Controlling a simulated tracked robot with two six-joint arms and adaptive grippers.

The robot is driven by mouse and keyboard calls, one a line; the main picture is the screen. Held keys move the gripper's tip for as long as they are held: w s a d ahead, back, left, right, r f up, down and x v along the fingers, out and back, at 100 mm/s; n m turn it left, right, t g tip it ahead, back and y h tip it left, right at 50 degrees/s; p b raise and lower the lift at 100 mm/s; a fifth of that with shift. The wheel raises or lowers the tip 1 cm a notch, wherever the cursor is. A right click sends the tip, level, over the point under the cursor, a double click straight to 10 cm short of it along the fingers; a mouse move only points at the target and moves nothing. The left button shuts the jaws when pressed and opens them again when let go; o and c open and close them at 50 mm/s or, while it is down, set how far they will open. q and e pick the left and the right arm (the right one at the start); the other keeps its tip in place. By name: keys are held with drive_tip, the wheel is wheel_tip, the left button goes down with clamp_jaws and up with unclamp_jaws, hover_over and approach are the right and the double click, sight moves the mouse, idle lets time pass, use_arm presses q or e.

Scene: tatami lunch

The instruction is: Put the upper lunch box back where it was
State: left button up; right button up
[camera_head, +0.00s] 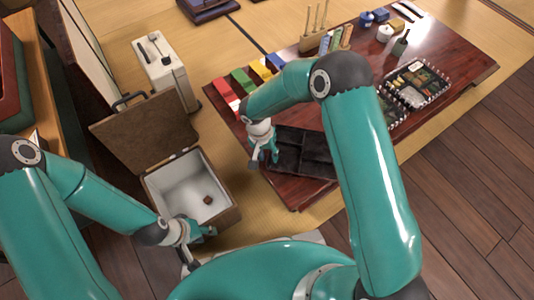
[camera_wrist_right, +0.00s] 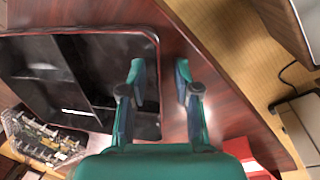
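A black, empty lunch box tier with compartments (camera_head: 310,152) lies on the near left part of the low table. It also shows in the right wrist view (camera_wrist_right: 85,75). My right gripper (camera_head: 264,150) is at its left edge. In the right wrist view my right gripper (camera_wrist_right: 160,68) is open, with one finger over the box's inside and one outside its rim; nothing is held. A second lunch box, filled with food (camera_head: 416,84), lies further right on the table. My left gripper (camera_head: 205,236) hangs by the front edge of the open brown case; its fingers are too small to read.
The brown case (camera_head: 222,222) stands open on the floor with a small brown item inside. Red, green, yellow and blue blocks (camera_head: 243,79) line the back left table edge (camera_head: 225,93). A wooden rack (camera_head: 315,38), cups and bottle stand behind. A white case (camera_head: 165,70) stands left.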

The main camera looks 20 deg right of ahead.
wheel_tip(320, 180, up, 12)
drive_tip(key=a+p, duration=0.1)
drive_tip(key=p, duration=0.2)
drive_tip(key=shift+w+a+p, duration=0.35)
drive_tip(key=shift+w+a, duration=0.05)
drive_tip(key=shift+w, duration=0.05)
drive_tip(key=shift+f, duration=0.1)
